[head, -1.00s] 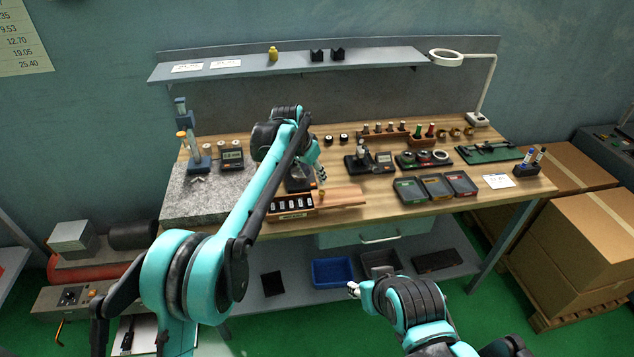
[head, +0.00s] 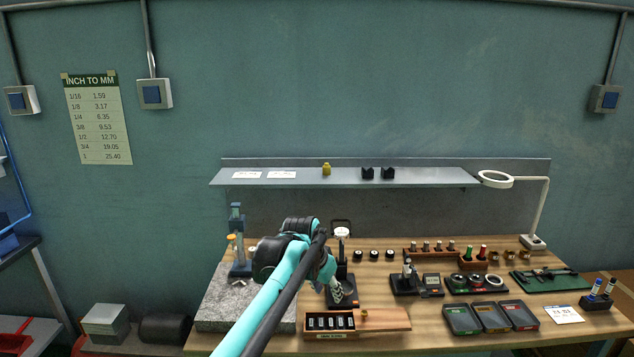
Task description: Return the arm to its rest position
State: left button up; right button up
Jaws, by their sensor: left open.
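My left arm (head: 275,300) reaches up from the bottom over the workbench. My left gripper (head: 347,296) is at its end, open, above the bench just behind the wooden box of black pieces (head: 330,322). The forearm and wrist partly hide the gripper and the black stand behind it. I see nothing held between the fingers. My right arm and gripper are out of the picture.
A grey granite plate (head: 216,308) with a blue stand (head: 238,250) lies left of the arm. A dial gauge (head: 341,232) stands behind the gripper. Trays (head: 492,317), a ring lamp (head: 495,180) and small tools fill the right. A shelf (head: 430,177) hangs above.

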pick_arm(q)
jog(key=s+a+r+n, duration=0.2)
jog(key=s+a, duration=0.5)
jog(key=s+a+f+n+t+y, duration=0.1)
jog(key=s+a+f, duration=0.2)
jog(key=s, duration=0.5)
jog(key=s+a+f+n+t+y, duration=0.1)
jog(key=s+a+f+n, duration=0.1)
jog(key=s+a+f, duration=0.2)
jog(key=s+a+f+n+t, duration=0.1)
jog(key=s+a+f+n, duration=0.1)
jog(key=s+a+f, duration=0.2)
jog(key=s+a, duration=0.3)
jog(key=s, duration=0.5)
jog(key=shift+y, duration=0.4)
